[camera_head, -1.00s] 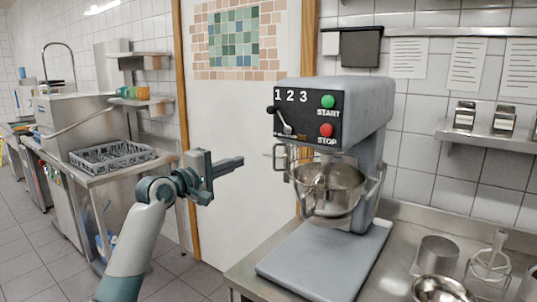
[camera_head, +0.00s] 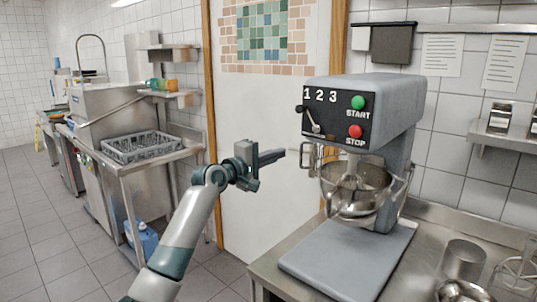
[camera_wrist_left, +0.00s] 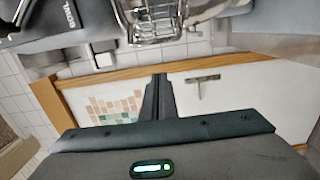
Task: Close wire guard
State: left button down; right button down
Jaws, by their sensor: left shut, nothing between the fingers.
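The grey stand mixer (camera_head: 372,110) stands on the steel counter at the right of the head view. Its steel bowl (camera_head: 358,200) hangs under the head. The wire guard (camera_head: 311,157) shows as thin metal wires at the left side of the bowl, below the speed lever; it looks swung out to the side. In the left wrist view the wire guard (camera_wrist_left: 156,22) is at the top. My left gripper (camera_head: 283,153) is shut and empty, pointing right, just left of the guard with a small gap in the picture. Its fingers (camera_wrist_left: 158,78) point toward the guard. My right gripper is out of view.
A white door or panel (camera_head: 270,190) with wooden edging stands behind my left gripper. Steel bowls and a steel container (camera_head: 463,260) stand on the counter at right. A rack (camera_head: 142,147) sits on the dishwashing table at left. The floor between is clear.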

pick_arm(q)
jog(key=d+p, duration=0.2)
jog(key=d, duration=0.1)
jog(key=d+p, duration=0.1)
jog(key=shift+s+d+p, duration=0.15)
jog(key=shift+s+p, duration=0.2)
dwell(0.3)
jog(key=shift+s, duration=0.1)
dwell(0.3)
